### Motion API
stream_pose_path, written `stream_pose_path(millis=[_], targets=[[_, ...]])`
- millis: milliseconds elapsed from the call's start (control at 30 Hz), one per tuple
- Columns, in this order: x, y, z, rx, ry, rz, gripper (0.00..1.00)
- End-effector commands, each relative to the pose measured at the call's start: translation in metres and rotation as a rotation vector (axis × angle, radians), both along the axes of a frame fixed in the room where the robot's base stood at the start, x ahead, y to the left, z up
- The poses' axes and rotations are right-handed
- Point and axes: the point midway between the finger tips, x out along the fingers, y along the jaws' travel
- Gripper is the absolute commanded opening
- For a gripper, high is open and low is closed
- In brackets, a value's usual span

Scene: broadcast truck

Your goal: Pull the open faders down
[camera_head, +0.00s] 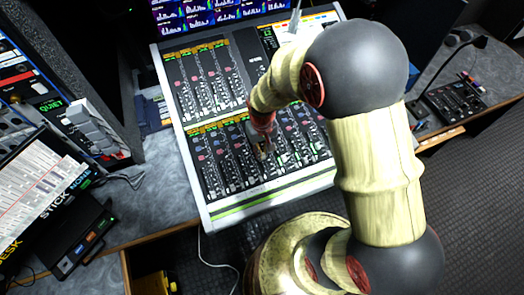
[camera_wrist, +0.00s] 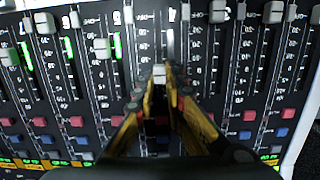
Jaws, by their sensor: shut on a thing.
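The mixing console (camera_head: 285,188) has two banks of faders. In the wrist view its fader strip (camera_wrist: 235,60) appears with the coloured buttons toward the bottom. My gripper (camera_wrist: 160,80) is shut on a pale grey fader cap (camera_wrist: 159,73) near the middle; the cap shows between the yellow fingertips. Another cap (camera_wrist: 102,48) and a far-left cap (camera_wrist: 9,57) sit partway along their slots. Other caps (camera_wrist: 44,20), (camera_wrist: 272,12) sit near the top of the picture. Green lights (camera_wrist: 117,46) show beside several left channels. In the head view my gripper (camera_head: 262,148) is over the lower bank, its tips unclear.
Monitors (camera_head: 215,12) stand behind the console. A rack with paper sheets (camera_head: 40,185) and a black box (camera_head: 82,240) are at the left. A small control panel with a gooseneck (camera_head: 455,100) is at the right. Neighbouring fader caps stand close to my fingers.

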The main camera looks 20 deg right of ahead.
Motion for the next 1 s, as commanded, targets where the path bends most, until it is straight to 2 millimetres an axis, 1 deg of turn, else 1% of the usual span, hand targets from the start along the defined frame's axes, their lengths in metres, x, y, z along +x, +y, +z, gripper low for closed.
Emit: stream_pose_path(millis=[267,367,500,633,733,1000], targets=[[-0.001,0.0,0.0,0.0,0.0,0.0,0.0],[-0.014,0.0,0.0,0.0,0.0,0.0,0.0],[-0.045,0.0,-0.004,0.0,0.002,0.0,0.0],[-0.068,0.0,-0.008,0.0,0.002,0.0,0.0],[-0.075,0.0,-0.009,0.0,0.001,0.0,0.0],[-0.078,0.0,-0.011,0.0,0.005,0.0,0.0]])
